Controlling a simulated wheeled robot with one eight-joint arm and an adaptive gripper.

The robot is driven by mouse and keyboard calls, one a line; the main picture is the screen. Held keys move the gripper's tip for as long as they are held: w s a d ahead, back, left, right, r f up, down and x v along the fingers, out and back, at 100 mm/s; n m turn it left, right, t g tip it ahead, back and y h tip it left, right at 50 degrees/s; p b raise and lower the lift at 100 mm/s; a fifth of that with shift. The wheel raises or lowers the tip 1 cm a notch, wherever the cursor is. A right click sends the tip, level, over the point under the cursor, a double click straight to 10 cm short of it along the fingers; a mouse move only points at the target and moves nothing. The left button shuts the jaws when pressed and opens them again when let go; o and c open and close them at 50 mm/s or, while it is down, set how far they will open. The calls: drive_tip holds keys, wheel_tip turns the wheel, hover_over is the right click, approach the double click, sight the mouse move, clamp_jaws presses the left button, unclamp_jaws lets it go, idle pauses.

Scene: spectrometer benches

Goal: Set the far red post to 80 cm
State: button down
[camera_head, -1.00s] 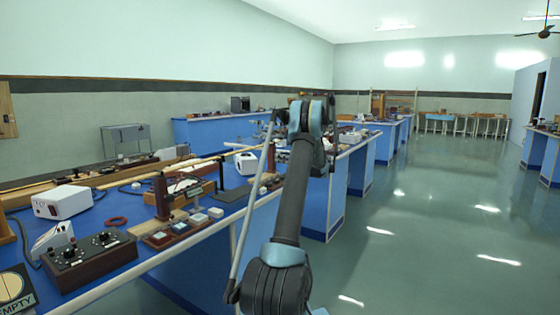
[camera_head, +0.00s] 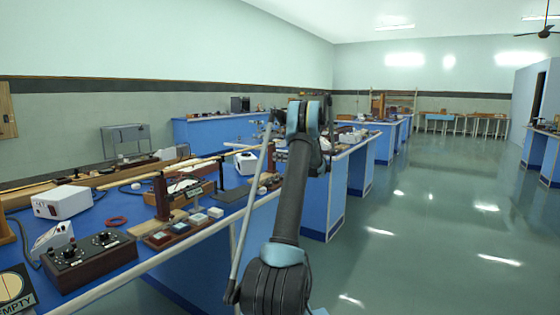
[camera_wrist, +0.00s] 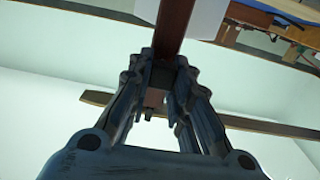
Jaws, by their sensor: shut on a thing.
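In the wrist view my gripper (camera_wrist: 164,75) is shut on a dark red post (camera_wrist: 175,25), which runs from the top edge down between the fingers. In the head view a dark red upright (camera_head: 270,158), which looks like the far post, shows just left of my arm. My arm hides much of that area, and my fingertips cannot be made out there. A nearer red post (camera_head: 162,196) stands upright on a wooden base on the blue bench. The post's scale reading is not legible.
The blue bench (camera_head: 110,210) carries a white box (camera_head: 62,202), a dark control box with knobs (camera_head: 92,255) and small blocks near its front edge. Long wooden rails lie along it. More benches stand behind. The floor (camera_head: 430,230) on the right is clear.

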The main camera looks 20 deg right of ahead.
drive_tip(key=s+a, duration=0.6)
drive_tip(key=a, duration=0.2)
drive_tip(key=c, duration=1.4)
unclamp_jaws()
drive_tip(key=shift+c, duration=0.2)
drive_tip(key=v, duration=1.2)
